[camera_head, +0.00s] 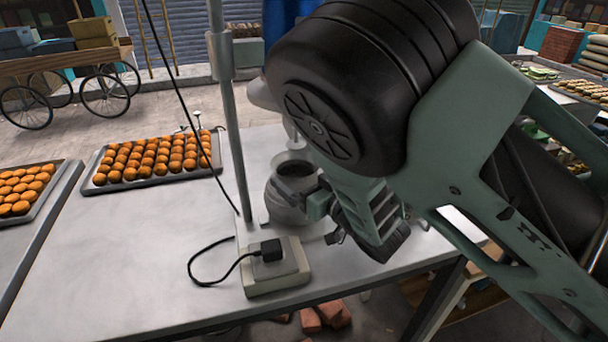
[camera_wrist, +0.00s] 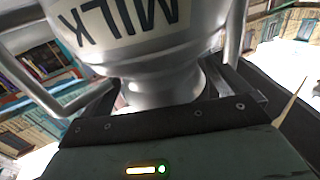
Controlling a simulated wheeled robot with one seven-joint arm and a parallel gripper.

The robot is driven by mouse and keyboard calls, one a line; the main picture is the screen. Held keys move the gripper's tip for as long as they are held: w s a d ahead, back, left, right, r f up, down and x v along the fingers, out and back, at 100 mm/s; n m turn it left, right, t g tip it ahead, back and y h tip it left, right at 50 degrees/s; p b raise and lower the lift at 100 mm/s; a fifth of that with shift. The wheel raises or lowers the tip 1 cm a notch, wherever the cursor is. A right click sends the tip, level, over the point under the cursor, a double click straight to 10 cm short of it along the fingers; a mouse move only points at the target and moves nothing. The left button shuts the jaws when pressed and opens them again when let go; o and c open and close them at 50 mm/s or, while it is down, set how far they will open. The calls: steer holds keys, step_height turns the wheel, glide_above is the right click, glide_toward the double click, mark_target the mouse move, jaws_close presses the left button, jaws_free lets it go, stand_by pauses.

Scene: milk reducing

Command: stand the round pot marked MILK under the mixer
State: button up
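The round grey metal pot (camera_head: 287,207) is upright near the table's middle, open at the top with a dark inside. In the wrist view the pot (camera_wrist: 150,50) fills the upper middle, its MILK label upside down. My gripper (camera_head: 318,203) reaches it from the right; in the wrist view my gripper's fingers (camera_wrist: 160,85) lie on both sides of its narrow part and seem closed on it. The mixer's upright pole (camera_head: 232,130) stands left of the pot, and a pale mixer part (camera_head: 264,95) shows above it. My arm hides much of the mixer head. Whether the pot's base touches down is unclear.
A switch box with a black plug (camera_head: 276,270) sits in front of the pot, its cable looping left. A tray of orange sweets (camera_head: 95,182) lies at the back left, another tray (camera_head: 58,188) at the far left. The table's left front is clear.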

steer(key=shift+r, duration=0.2)
steer(key=shift+s+d+f, duration=0.15)
steer(key=shift+s+d, duration=0.05)
steer(key=p+v, duration=0.2)
steer(key=v, duration=0.9)
steer(key=shift+s, duration=0.25)
steer(key=shift+d, duration=0.15)
